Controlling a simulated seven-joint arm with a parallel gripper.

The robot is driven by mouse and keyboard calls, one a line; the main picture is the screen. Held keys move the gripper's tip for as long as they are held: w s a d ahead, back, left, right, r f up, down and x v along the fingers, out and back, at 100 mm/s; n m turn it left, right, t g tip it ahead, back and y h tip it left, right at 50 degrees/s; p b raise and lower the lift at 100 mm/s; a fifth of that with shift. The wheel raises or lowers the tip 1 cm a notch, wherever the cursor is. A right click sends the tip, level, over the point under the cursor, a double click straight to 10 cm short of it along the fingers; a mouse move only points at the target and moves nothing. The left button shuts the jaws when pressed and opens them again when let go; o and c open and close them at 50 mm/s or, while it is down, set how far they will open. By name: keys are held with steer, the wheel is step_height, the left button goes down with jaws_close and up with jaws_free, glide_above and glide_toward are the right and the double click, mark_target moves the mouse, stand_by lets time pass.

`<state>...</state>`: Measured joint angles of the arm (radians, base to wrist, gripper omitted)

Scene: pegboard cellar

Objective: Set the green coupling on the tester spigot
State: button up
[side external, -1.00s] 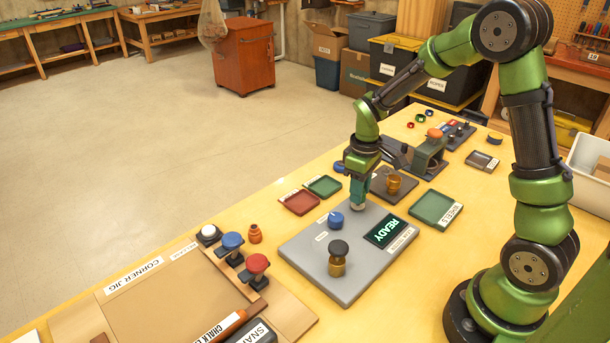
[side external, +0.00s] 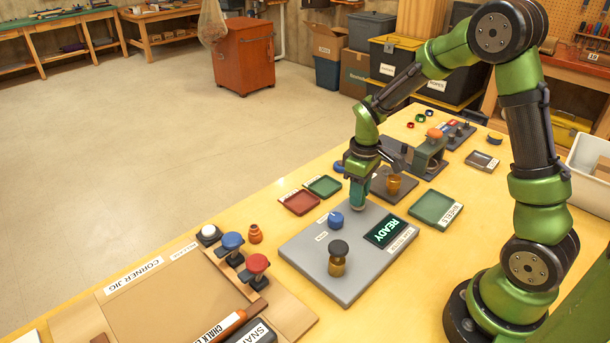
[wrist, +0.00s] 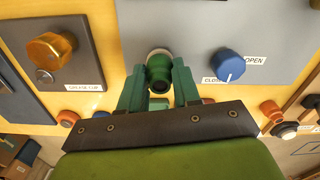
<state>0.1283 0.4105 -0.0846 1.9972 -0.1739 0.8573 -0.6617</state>
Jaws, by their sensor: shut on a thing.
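The green coupling (wrist: 158,72) is between the fingers of my gripper (wrist: 157,82), which is shut on it. In the side view my gripper (side external: 360,186) points down over the back part of the grey tester (side external: 308,257). The coupling (side external: 359,202) is low, at the spigot's place, and hides most of the spigot. A pale rim of the spigot (wrist: 160,51) shows past the coupling's end in the wrist view. I cannot tell how fully the coupling sits on it. The tester's screen (side external: 386,231) reads READY.
The tester also carries a blue knob (side external: 336,220) and a brass post with a black top (side external: 338,257). A red tray (side external: 299,203), a green tray (side external: 323,186) and another green tray (side external: 432,208) lie around it. A brass cup (side external: 393,184) stands close behind my gripper.

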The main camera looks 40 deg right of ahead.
steer(key=shift+f, duration=0.2)
stand_by(0.4)
steer(key=o, duration=1.5)
steer(key=shift+r, duration=0.15)
steer(key=shift+r, duration=3.7)
